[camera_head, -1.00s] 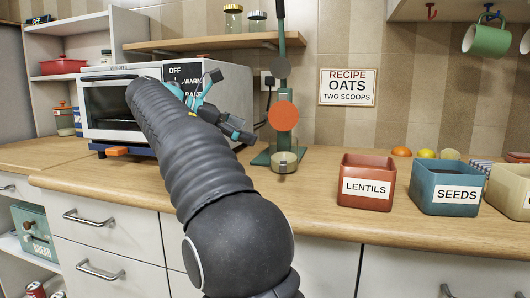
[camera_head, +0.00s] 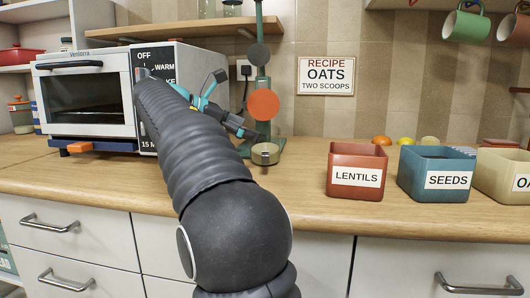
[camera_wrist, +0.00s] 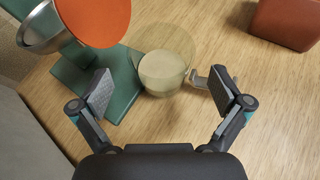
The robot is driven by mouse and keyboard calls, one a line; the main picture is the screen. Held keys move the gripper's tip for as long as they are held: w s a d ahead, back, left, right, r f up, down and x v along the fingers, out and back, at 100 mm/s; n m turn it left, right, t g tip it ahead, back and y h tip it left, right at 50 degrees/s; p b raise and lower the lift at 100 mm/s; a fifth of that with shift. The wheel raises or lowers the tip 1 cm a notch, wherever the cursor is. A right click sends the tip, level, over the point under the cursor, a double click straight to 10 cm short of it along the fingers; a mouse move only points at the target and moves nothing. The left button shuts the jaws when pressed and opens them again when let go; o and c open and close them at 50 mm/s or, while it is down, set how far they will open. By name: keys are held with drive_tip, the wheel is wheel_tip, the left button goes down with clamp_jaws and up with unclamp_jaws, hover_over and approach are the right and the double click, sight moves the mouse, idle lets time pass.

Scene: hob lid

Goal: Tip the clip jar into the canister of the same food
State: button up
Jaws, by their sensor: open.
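The clip jar (camera_head: 265,154) is a small clear glass jar with pale contents, standing on the worktop before a green stand. In the wrist view the jar (camera_wrist: 161,72) shows from above, with a metal clip at its right side. My gripper (camera_wrist: 161,92) is open, one finger to each side of the jar's near edge, apart from it. In the head view my gripper (camera_head: 250,134) is just left of and above the jar. The red LENTILS canister (camera_head: 356,162), blue SEEDS canister (camera_head: 436,165) and cream canister (camera_head: 497,170) starting "OA" stand open-topped to the right.
The green stand (camera_head: 262,80) with an orange disc (camera_head: 263,104) rises right behind the jar; a metal bowl (camera_wrist: 42,32) shows beside the disc. A toaster oven (camera_head: 85,95) stands left. Worktop between jar and LENTILS is clear.

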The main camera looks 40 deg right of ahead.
sight(264, 133)
drive_tip(key=b+x, duration=0.1)
drive_tip(key=x, duration=0.4)
drive_tip(key=shift+s+d, duration=0.1)
drive_tip(key=shift+r, duration=0.1)
drive_tip(key=c, duration=1.5)
